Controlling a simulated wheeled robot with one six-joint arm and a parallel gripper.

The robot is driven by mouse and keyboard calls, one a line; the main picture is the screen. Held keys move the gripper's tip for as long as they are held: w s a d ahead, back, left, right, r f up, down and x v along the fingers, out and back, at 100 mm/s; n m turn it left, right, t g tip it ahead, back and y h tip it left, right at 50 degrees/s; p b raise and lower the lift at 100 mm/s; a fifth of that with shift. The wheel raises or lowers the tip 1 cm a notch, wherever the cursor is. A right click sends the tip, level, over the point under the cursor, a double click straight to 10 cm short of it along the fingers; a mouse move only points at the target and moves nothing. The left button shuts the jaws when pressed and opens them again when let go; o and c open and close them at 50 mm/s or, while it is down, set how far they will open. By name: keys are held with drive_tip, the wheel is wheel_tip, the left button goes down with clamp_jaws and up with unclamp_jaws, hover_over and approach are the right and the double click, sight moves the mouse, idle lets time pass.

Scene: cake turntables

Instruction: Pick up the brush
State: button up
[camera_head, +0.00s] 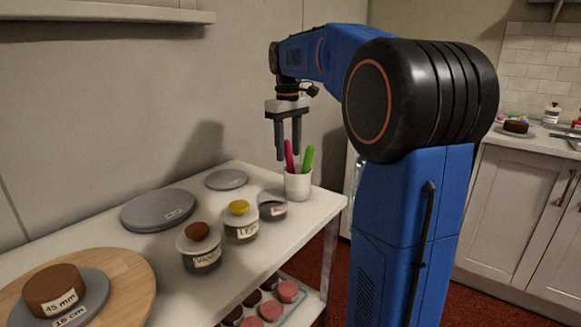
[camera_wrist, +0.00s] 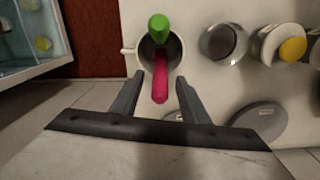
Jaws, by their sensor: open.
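A pink handle (camera_head: 289,157) and a green handle (camera_head: 307,158) stand up out of a white cup (camera_head: 298,187) at the right end of the table. Their lower ends are hidden in the cup, so I cannot tell which is the brush. My gripper (camera_head: 287,157) is open and points down over the cup. In the wrist view my gripper (camera_wrist: 160,78) has the pink handle (camera_wrist: 160,82) showing between its fingers, with no visible contact. The green handle (camera_wrist: 158,27) lies beyond the fingertips, at the far side of the cup (camera_wrist: 144,50).
Lidded jars, one labelled Vanilla (camera_head: 201,252) and one with a yellow top (camera_head: 240,226), stand near the cup beside a small grey open container (camera_head: 271,208). Grey discs (camera_head: 158,209) lie behind. A brown cake (camera_head: 54,290) sits at front left. A wall runs behind the table.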

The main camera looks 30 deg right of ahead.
drive_tip(key=shift+f, duration=0.9)
clamp_jaws()
drive_tip(key=shift+r, duration=0.1)
